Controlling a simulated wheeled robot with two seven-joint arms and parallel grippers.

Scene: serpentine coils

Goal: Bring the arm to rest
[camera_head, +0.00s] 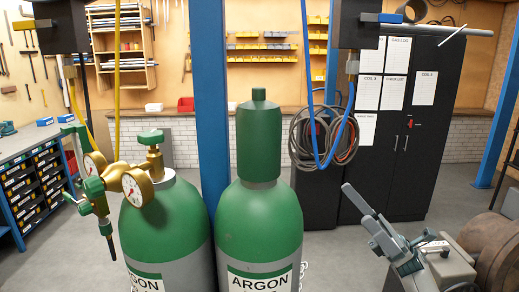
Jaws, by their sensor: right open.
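My right gripper (378,228) is at the lower right, grey, with its jaws apart and nothing seen between them. It is right of the two green argon cylinders and apart from them in the picture. My left gripper is not in view. The front cylinder (258,215) stands upright with a tall green cap. The other cylinder (160,225) carries a brass regulator (138,185) with two round gauges.
A black cabinet (425,150) with paper sheets stands at the back right. Coiled hoses (325,140) hang beside it. A blue post (211,90) rises behind the cylinders. A workbench with drawers (35,180) is at left. Grey floor (335,250) shows between the cylinders and my right gripper.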

